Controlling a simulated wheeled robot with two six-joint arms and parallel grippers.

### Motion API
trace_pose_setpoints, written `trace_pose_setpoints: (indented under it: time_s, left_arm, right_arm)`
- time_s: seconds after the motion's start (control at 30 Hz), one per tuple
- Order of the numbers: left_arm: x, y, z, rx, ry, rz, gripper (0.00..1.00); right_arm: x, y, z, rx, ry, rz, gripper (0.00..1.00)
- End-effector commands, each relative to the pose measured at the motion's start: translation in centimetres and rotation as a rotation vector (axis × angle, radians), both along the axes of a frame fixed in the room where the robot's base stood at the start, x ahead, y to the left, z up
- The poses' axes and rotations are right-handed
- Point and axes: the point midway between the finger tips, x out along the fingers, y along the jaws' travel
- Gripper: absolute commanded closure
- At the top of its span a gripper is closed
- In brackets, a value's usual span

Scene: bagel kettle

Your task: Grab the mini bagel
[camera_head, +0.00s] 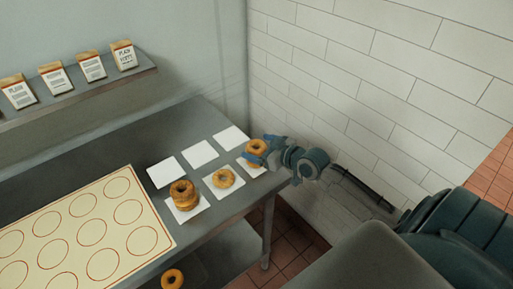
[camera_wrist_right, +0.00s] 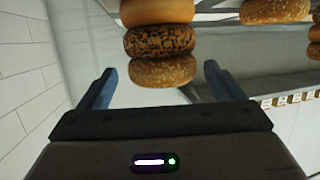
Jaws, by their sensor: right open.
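My right gripper (camera_head: 258,150) is open at the far right end of the table, with its blue fingers on either side of a bagel stack (camera_head: 257,145). In the right wrist view this stack (camera_wrist_right: 160,43) shows a plain bagel, a dark-seeded one and a sesame one, ahead of and between the open fingers. I cannot tell whether the fingers touch it. A single flat bagel (camera_head: 223,178) lies on a white square to the left, and another bagel stack (camera_head: 183,193) stands further left. Which bagel is the mini one is unclear. My left gripper is out of view.
Empty white squares (camera_head: 199,154) lie behind the bagels. A cream mat with red circles (camera_head: 148,238) covers the table's left part. A bagel (camera_head: 172,279) sits lower down, below the table. A tiled wall (camera_head: 345,60) stands close on the right. Labelled bags (camera_head: 92,67) line a shelf.

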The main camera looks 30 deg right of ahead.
Motion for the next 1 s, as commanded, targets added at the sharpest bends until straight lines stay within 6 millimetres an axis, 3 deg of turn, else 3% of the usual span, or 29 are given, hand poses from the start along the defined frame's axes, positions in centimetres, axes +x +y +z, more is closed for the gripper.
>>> trace_pose_setpoints:
  time_s: [0.23,0.53,0.57,0.8,1.0]
  left_arm:
    - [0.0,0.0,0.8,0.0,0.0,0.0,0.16]
    - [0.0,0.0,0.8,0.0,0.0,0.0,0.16]
    - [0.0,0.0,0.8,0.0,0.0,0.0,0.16]
    - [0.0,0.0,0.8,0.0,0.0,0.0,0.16]
    - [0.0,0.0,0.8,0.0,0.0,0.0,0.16]
  right_arm:
    - [2.5,1.0,-0.9,0.002,0.001,-0.002,0.12]
    - [2.9,1.1,-1.1,-0.001,0.001,0.0,0.12]
    - [2.9,1.1,-1.1,-0.001,0.001,0.0,0.14]
    - [2.9,1.1,-1.1,0.0,0.001,0.0,0.6]
    - [2.8,1.1,-1.1,0.0,0.001,0.0,0.6]
